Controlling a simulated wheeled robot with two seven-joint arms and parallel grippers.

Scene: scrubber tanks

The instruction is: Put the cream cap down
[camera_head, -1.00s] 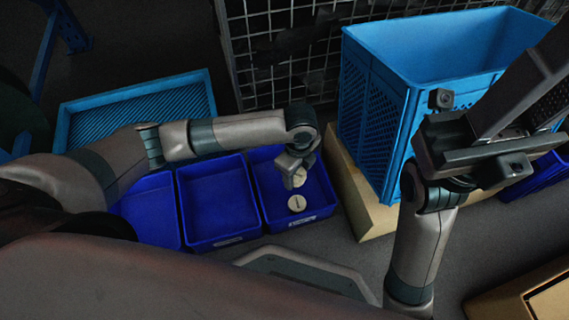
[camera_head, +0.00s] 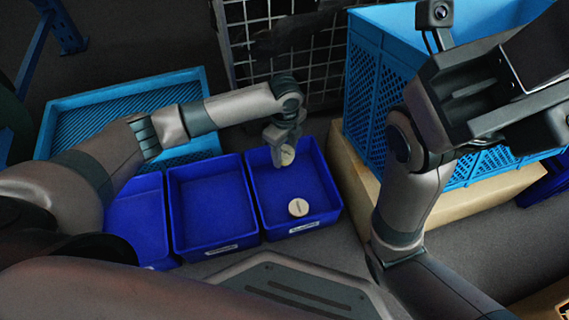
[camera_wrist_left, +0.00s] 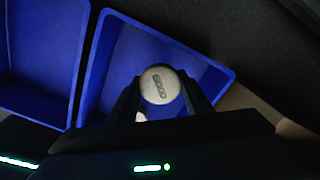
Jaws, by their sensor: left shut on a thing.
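My left gripper (camera_head: 286,142) is shut on a cream cap (camera_head: 287,155), a round disc. It holds the cap over the back part of the rightmost blue bin (camera_head: 318,222). In the left wrist view the held cap (camera_wrist_left: 160,84) sits between the two dark fingers, its face with dark marks towards the camera. A second cream cap (camera_head: 298,207) lies flat on that bin's floor, nearer the front. A pale bit beside the finger in the wrist view (camera_wrist_left: 140,117) is mostly hidden. My right gripper (camera_head: 525,118) is large at the right; its jaw opening cannot be made out.
Two more blue bins, a middle one (camera_head: 212,203) and a left one (camera_head: 138,215), look empty where visible. A light-blue ribbed tray (camera_head: 62,110) is behind them. A tall blue crate (camera_head: 372,85) on a tan base (camera_head: 360,190) stands right. A wire mesh (camera_head: 262,40) rises behind.

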